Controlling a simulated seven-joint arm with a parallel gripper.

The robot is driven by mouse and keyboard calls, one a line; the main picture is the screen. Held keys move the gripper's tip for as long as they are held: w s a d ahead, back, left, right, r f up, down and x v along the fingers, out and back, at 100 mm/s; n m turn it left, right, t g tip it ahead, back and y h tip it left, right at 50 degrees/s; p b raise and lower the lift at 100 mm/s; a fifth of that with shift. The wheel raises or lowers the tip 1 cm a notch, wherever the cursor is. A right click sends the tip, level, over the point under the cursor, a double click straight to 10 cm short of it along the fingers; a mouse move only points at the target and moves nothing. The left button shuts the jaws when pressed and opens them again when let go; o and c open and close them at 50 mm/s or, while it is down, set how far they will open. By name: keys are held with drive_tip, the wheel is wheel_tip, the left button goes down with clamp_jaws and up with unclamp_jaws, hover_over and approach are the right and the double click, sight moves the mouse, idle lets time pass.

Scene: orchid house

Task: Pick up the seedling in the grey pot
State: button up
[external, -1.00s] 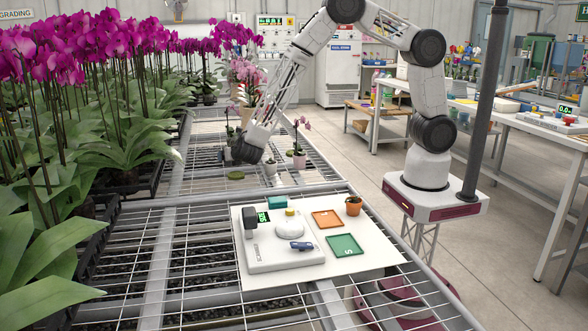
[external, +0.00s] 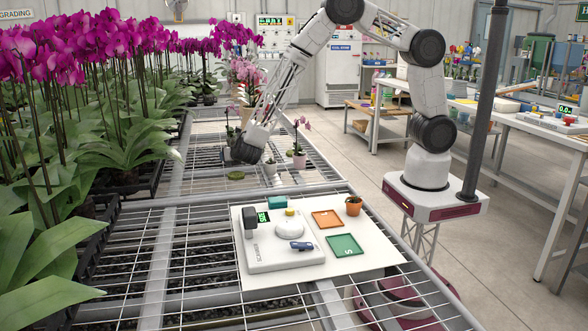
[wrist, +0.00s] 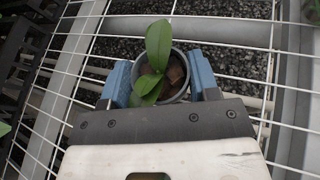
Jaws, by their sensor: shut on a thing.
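The seedling (wrist: 157,58) shows in the wrist view, with a few broad green leaves and brown bark around its base. It stands in a round grey pot (wrist: 178,96). My gripper (wrist: 163,84) is shut on the grey pot, with one blue finger on each side of it. In the external view my gripper (external: 240,152) is low over the far mesh bench; its fingers are hard to make out there. I cannot tell from these views whether the pot is clear of the mesh.
A small pale pot (external: 270,168) and a pink-flowered orchid's pot (external: 299,160) stand right of my gripper. Tall magenta orchids (external: 90,50) crowd the left. A white board (external: 375,255) with a scale (external: 285,255), an orange tray (external: 327,219) and a green tray (external: 345,245) lies nearer.

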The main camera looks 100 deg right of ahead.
drive_tip(key=shift+r, duration=0.1)
drive_tip(key=shift+r, duration=0.75)
wheel_tip(320, 180, up, 2)
drive_tip(key=shift+s, duration=0.15)
drive_tip(key=s+a, duration=0.1)
drive_tip(key=s, duration=0.4)
drive_tip(key=s+a+r, duration=0.1)
drive_tip(key=s+a, duration=0.1)
drive_tip(key=s, duration=0.3)
drive_tip(key=s+a, duration=0.1)
drive_tip(key=s, duration=0.4)
drive_tip(key=shift+a+r, duration=0.15)
drive_tip(key=shift+a, duration=0.15)
